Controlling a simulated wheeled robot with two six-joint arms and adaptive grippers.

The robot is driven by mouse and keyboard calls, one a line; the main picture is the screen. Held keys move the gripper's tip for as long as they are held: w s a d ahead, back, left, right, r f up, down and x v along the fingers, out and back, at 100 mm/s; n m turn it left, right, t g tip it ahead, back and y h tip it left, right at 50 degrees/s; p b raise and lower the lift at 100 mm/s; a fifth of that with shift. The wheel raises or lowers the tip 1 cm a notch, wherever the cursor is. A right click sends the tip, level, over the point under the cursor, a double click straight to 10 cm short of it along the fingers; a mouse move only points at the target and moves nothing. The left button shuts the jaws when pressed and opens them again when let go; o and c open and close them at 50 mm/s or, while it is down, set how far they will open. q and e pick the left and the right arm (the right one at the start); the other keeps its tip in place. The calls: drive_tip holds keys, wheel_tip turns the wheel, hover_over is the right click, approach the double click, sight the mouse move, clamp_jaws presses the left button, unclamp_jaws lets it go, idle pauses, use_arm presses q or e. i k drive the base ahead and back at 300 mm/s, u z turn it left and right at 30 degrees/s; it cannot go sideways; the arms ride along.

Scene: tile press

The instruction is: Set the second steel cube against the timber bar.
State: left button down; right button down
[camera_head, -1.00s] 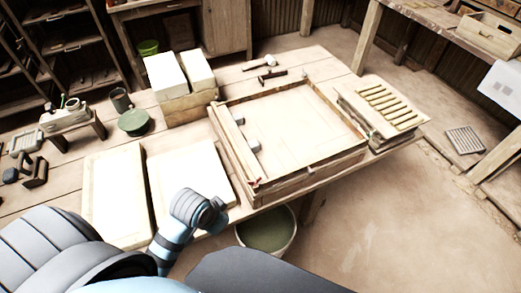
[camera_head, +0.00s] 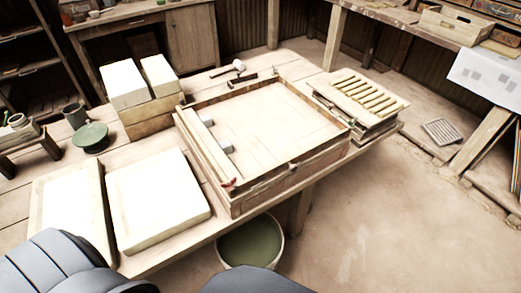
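A shallow wooden press frame (camera_head: 262,184) stands on the bench in the middle of the view. A long timber bar (camera_head: 203,150) lies inside it along the left wall. Two small grey steel cubes sit at the bar's right side: one farther back (camera_head: 208,122) and one nearer (camera_head: 226,146). Both look to be against the bar, though a thin gap cannot be ruled out at this size.
Two white slabs in wooden trays (camera_head: 110,214) lie left of the frame. White blocks (camera_head: 124,83), a green round stand (camera_head: 91,137) and hammers (camera_head: 228,69) stand behind. A slatted rack (camera_head: 368,95) is at right. A bucket (camera_head: 252,242) stands below the bench edge.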

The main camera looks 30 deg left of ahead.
sight(226, 145)
drive_tip(key=z, duration=0.75)
drive_tip(key=i, duration=2.7)
drive_tip(key=u, duration=5.05)
drive_tip(key=i, duration=0.5)
drive_tip(key=u, duration=0.05)
